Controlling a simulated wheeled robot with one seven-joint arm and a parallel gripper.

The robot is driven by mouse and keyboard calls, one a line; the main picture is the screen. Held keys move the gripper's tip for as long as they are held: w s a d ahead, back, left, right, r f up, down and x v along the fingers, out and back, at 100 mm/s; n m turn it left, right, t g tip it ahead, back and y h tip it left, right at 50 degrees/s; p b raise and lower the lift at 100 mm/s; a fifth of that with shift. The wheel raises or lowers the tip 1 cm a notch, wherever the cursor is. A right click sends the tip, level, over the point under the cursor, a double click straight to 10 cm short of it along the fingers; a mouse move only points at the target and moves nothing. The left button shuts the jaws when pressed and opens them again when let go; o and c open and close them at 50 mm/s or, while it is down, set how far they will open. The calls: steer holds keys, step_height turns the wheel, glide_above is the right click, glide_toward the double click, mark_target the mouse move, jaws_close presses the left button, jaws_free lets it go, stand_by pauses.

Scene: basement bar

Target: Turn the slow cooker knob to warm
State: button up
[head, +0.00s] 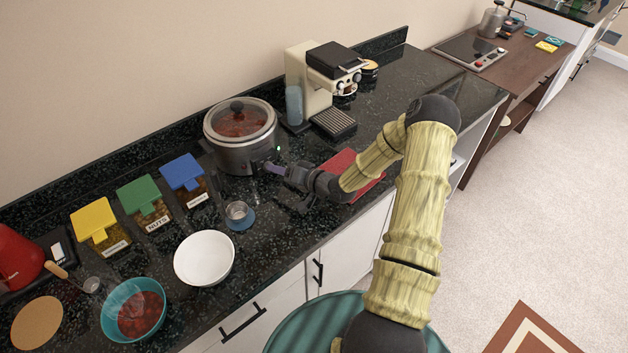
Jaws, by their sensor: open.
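The slow cooker (238,152) is a round grey pot with a glass lid, and reddish food shows through the glass. It stands on the black speckled counter by the wall. A small green light shows on its right side. My gripper (272,168) reaches in from the right, its fingertips close to the cooker's front right side, where the knob is. My gripper is open. The knob itself is hidden or too small to make out, so its setting cannot be read. I cannot tell whether the fingers touch it.
A cream coffee machine (310,75) stands right of the cooker. A red item (342,162) lies under my arm. Containers with blue (181,172), green (139,194) and yellow (95,219) lids stand left. A glass (238,212) and a white bowl (204,258) are in front.

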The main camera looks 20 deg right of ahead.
steer(key=b+v, duration=0.2)
steer(key=v, duration=1.2)
steer(key=shift+s+d, duration=0.2)
steer(key=shift+s, duration=0.1)
steer(key=shift+a, duration=0.1)
steer(key=shift+w+a+f+n+g+h, duration=0.2)
steer(key=shift+a+f+n+g+h, duration=0.2)
steer(key=shift+g+h, duration=0.2)
steer(key=shift+a+f+n+g+h, duration=0.2)
steer(key=shift+n+g+h, duration=0.1)
steer(key=shift+g+h, duration=0.25)
steer(key=shift+s+a+g+h, duration=0.1)
steer(key=shift+a+g+h, duration=0.05)
steer(key=shift+g+h, duration=0.4)
steer(key=shift+s+a+r+n+g+h, duration=0.15)
steer(key=shift+s+n+g+h, duration=0.1)
steer(key=shift+n+g+h, duration=0.35)
steer(key=s+a+r+g+h, duration=0.2)
steer(key=s+a+r, duration=0.2)
steer(key=s, duration=0.3)
steer(key=s+a+r+g+h, duration=0.2)
steer(key=s+a+r+g, duration=0.1)
steer(key=s+r, duration=0.3)
steer(key=shift+s+a+n, duration=0.3)
steer(key=shift+s+a, duration=0.35)
steer(key=shift+s, duration=0.25)
